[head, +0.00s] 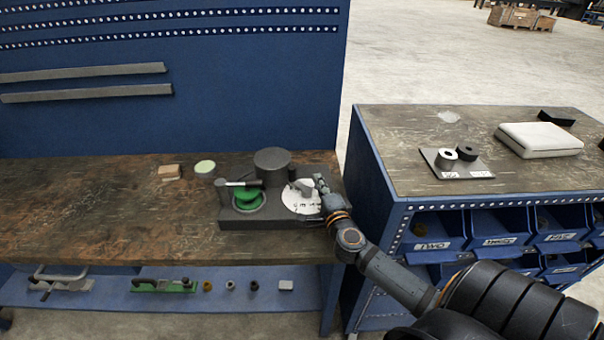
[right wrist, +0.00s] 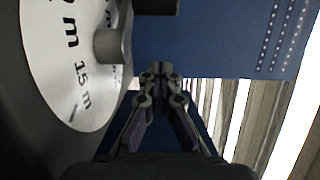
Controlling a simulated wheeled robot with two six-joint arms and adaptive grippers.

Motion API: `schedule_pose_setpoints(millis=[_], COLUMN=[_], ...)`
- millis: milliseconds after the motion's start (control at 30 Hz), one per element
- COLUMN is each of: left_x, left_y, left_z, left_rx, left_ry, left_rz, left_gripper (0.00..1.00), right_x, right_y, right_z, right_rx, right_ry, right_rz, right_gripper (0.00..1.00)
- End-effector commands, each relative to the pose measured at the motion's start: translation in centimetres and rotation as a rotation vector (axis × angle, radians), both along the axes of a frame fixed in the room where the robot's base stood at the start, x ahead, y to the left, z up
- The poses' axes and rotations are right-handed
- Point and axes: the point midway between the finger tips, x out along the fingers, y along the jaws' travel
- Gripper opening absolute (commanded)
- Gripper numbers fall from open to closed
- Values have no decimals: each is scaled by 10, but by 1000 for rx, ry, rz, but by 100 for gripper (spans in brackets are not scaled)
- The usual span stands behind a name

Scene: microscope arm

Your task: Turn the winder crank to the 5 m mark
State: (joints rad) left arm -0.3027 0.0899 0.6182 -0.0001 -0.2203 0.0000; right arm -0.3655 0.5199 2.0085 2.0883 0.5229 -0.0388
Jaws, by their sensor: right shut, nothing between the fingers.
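The winder (head: 265,222) is a dark block on the wooden bench, with a white dial (head: 290,203) at its right side. A grey crank piece (head: 303,186) stands over the dial. In the right wrist view the dial (right wrist: 70,85) shows big "m" marks, one reading 15 m; a 5 m mark cannot be made out. A grey round knob (right wrist: 108,45) stands out from the dial there. My right gripper (head: 320,180) is at the dial's right edge. In its wrist view, the fingertips (right wrist: 160,68) are together and empty, beside the knob and apart from it. My left gripper is out of view.
A green spool (head: 250,195) and a dark cylinder (head: 272,162) are on the winder's left and back. A blue panel (head: 200,110) rises behind the bench. A side cabinet (head: 400,130) stands at right.

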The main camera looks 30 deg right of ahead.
Motion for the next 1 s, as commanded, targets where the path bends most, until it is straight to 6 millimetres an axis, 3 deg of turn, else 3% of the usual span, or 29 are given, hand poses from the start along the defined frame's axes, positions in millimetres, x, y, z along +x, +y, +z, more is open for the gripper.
schedule_pose_setpoints(millis=[200, 300, 533, 1000], left_x=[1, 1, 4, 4], left_y=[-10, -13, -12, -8], left_z=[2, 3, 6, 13], left_rx=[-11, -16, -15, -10], left_ry=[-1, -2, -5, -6], left_rz=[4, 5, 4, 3], left_gripper=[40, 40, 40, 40], right_x=[47, 61, 58, 58], right_y=[-15, -15, 16, 23], right_z=[2, 1, 0, 3], right_rx=[2, 5, 2, -3], right_ry=[-4, -2, 0, 1], right_rz=[-3, -1, 0, 17], right_gripper=[0, 0, 0, 0])
